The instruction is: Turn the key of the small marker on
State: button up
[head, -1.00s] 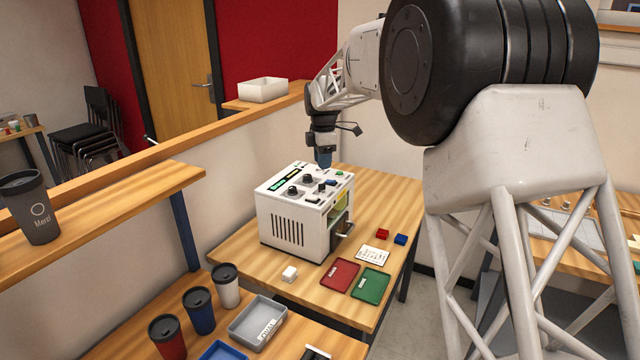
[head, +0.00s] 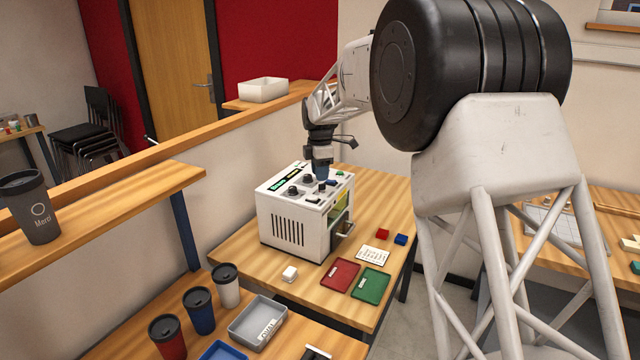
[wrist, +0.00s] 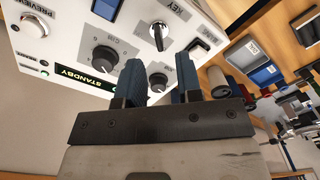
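The small marker (head: 290,225) is a white box with a control panel on top, standing on the wooden table. In the wrist view its panel (wrist: 75,30) shows a lit green STANDBY display (wrist: 87,79) and a silver key (wrist: 160,36) in a round lock beside the label KEY. My gripper (wrist: 159,68) is open, with its two blue fingers apart and nothing held. The key lies just beyond the fingertips, roughly in line with the gap. In the head view my gripper (head: 322,177) is low over the panel; I cannot make out the key there.
Black knobs (wrist: 105,58) sit on the panel close to the fingers, one (wrist: 158,82) showing between them. A red tray (head: 341,272) and a green tray (head: 371,283) lie in front of the marker.

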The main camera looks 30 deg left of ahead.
aim_at(322, 187)
jog(key=shift+f, duration=2.05)
grip_shut()
